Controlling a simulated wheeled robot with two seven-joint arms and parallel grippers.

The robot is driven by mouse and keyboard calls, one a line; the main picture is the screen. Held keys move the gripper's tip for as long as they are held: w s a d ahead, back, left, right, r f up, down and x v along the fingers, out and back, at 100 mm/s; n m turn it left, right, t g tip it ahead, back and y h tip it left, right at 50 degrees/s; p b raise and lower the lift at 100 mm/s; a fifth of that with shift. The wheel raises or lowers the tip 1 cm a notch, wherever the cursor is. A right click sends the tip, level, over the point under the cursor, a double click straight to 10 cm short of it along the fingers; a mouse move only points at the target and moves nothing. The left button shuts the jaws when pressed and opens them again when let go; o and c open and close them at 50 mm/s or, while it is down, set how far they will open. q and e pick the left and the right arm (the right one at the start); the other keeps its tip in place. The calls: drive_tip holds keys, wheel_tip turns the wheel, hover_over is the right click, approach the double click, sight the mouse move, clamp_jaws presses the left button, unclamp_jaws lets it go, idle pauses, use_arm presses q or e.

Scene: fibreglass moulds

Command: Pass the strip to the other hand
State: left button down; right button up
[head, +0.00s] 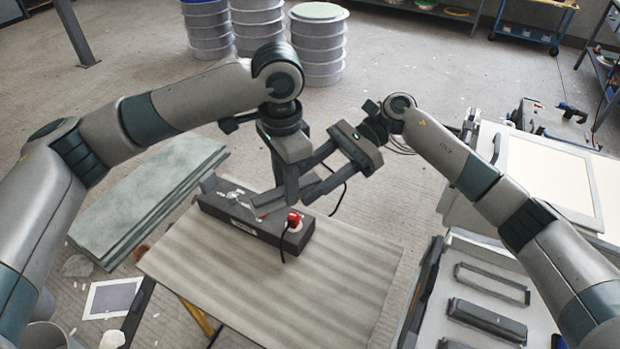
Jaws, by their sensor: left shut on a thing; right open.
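The strip (240,229) is a long dark power strip with a red part (293,219) at its right end and a short black cable there. It shows over the back of the wooden table (270,290); I cannot tell whether it touches the top. My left gripper (282,198) points down and is shut on the strip, near its middle or right part. My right gripper (290,192) reaches in from the right, open, its fingers beside and partly behind the left one. The crossing fingers hide the exact contact and part of the strip's upper side.
A stack of greenish boards (150,195) lies left of the table. A white bench (490,265) with dark frames and bars stands at the right. Stacked buckets (318,50) stand on the floor behind. The front of the table is clear.

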drive_tip(key=c, duration=1)
use_arm(q)
drive_tip(key=c, duration=1.4)
unclamp_jaws()
use_arm(e)
clamp_jaws()
use_arm(q)
wheel_tip(320, 180, up, 12)
